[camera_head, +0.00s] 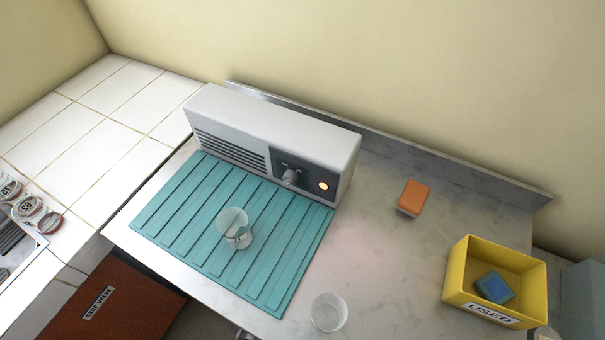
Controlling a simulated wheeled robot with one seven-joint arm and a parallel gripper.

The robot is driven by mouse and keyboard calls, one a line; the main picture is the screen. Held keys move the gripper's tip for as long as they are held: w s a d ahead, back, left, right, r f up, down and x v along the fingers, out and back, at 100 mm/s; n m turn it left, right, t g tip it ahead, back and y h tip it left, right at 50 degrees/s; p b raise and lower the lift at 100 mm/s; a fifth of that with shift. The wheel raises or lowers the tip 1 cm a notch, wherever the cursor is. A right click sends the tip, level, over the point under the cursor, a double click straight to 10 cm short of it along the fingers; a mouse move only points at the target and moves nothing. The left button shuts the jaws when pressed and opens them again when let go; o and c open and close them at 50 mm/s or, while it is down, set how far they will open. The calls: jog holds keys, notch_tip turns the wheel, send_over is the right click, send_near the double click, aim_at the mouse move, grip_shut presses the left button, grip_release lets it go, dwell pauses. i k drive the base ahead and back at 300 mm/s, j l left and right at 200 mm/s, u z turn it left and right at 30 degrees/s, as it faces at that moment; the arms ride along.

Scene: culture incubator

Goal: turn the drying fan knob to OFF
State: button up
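The drying fan is a long white box (270,122) with a slotted grille (230,148) at the back of the counter. Its knob (290,177) is grey and sits on a dark panel (306,180) at the right end of the front face. A round lamp (323,185) right of the knob glows orange. Small marks show above the knob, too small to read, and I cannot tell which one the knob points to. My gripper is not in this view.
A teal ribbed mat (180,210) lies before the fan, with a clear glass (235,228) on it. Another clear glass (329,312) stands at the front edge. An orange sponge (414,196) and a yellow box (457,270) marked USED, holding a blue sponge (494,288), are right.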

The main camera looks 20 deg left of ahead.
aim_at(290, 176)
jog(key=j+u, duration=0.1)
jog(key=j, duration=0.65)
jog(key=i+j+u, duration=0.1)
jog(key=j, duration=0.6)
